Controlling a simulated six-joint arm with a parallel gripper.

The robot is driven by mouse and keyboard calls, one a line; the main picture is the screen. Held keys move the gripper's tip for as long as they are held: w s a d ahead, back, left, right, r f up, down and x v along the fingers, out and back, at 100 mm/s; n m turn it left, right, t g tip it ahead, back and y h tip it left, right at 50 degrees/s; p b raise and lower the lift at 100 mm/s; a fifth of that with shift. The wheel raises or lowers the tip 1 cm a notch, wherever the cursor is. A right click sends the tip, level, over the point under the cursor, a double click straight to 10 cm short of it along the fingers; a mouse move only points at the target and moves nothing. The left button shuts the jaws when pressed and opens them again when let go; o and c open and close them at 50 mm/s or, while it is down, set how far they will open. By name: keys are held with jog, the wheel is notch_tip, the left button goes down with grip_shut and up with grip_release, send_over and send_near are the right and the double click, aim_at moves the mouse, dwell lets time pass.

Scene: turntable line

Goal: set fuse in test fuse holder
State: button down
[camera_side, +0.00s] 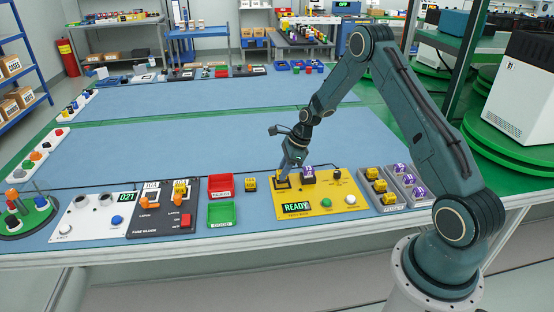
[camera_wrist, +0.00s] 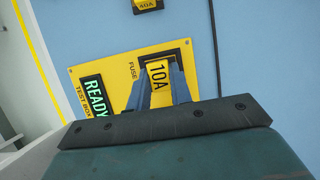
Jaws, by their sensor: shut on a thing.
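My gripper (camera_wrist: 158,88) is shut on a yellow fuse marked 10A (camera_wrist: 158,72) in the wrist view. In the side view my gripper (camera_side: 284,174) points down over the left back part of the yellow test box (camera_side: 290,205). The black-framed test fuse holder (camera_wrist: 180,45) lies right around or under the fuse, beside the word FUSE. It also shows below my jaws in the side view (camera_side: 283,183). I cannot tell how deep the fuse sits, as the jaws hide its sides. The test box display (camera_wrist: 95,97) reads READY.
A purple block (camera_side: 308,174) stands on the test box, close right of my gripper. Another yellow fuse (camera_side: 250,184) sits left of the box. Beyond it are a red bin (camera_side: 221,186) and a green bin (camera_side: 222,214). Grey fuse racks (camera_side: 391,203) stand right. The mat behind is clear.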

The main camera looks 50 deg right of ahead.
jog(key=shift+f, duration=0.75)
dwell(0.8)
jog(key=c, duration=1.2)
grip_release()
jog(key=shift+r, duration=0.15)
jog(key=v, duration=1.3)
jog(key=shift+s+d+r, duration=0.1)
jog(key=shift+d+r, duration=0.05)
jog(key=shift+r, duration=0.1)
